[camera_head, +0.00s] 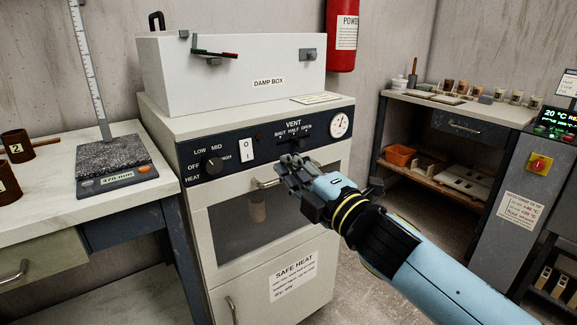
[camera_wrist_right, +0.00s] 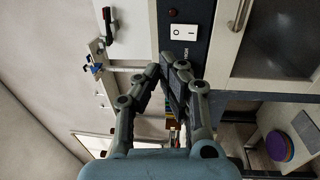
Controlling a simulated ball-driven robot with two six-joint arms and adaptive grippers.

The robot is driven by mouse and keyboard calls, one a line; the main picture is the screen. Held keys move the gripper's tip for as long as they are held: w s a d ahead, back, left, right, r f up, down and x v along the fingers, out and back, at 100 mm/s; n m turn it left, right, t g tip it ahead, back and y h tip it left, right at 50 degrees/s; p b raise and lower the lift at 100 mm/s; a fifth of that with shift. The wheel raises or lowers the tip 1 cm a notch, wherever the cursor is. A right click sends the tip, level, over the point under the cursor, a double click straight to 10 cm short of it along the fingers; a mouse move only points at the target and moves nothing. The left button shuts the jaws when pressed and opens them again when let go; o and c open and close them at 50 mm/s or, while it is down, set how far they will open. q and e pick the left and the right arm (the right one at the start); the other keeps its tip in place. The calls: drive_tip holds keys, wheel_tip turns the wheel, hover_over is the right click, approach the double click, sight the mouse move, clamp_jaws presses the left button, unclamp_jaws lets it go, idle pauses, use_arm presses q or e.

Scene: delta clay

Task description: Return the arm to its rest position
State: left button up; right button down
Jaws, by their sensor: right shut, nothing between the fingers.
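My right arm, pale blue with a yellow-striped wrist, reaches in from the lower right in the head view. Its grey gripper (camera_head: 290,172) is in front of the white heating cabinet (camera_head: 325,190), close to the control panel's right half and above the door window. In the right wrist view the fingers (camera_wrist_right: 168,66) are drawn together with nothing between them. Whether they touch the panel cannot be told. My left gripper is not in view.
A white damp box (camera_head: 230,75) stands on the cabinet. The panel has a heat knob (camera_head: 214,165), a white switch (camera_head: 247,150) and a round gauge (camera_head: 340,124). A table with a scale (camera_head: 115,165) is at left. A shelf bench (camera_head: 455,110) stands behind at right, with open floor before it.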

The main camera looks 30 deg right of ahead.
drive_tip(key=s+d+f+m+g+h, duration=0.1)
drive_tip(key=s+f+m+g, duration=0.3)
drive_tip(key=f, duration=0.8)
drive_tip(key=s+d+f+m+g+h, duration=0.1)
drive_tip(key=s+f+g, duration=0.1)
drive_tip(key=s+f, duration=0.75)
drive_tip(key=s+d+f+m+g, duration=0.2)
drive_tip(key=s+f+m+g, duration=0.1)
drive_tip(key=f, duration=1.2)
drive_tip(key=s+f+m+g, duration=0.3)
drive_tip(key=s+f, duration=0.3)
drive_tip(key=s, duration=0.5)
drive_tip(key=s+f+m+g, duration=0.3)
drive_tip(key=s+f, duration=0.3)
drive_tip(key=s, duration=0.6)
drive_tip(key=s+f+m+g, duration=0.3)
drive_tip(key=s+f, duration=0.3)
drive_tip(key=s, duration=0.5)
drive_tip(key=shift+s+a+m+g, duration=0.15)
drive_tip(key=shift+m+g, duration=0.25)
drive_tip(key=shift+m, duration=0.4)
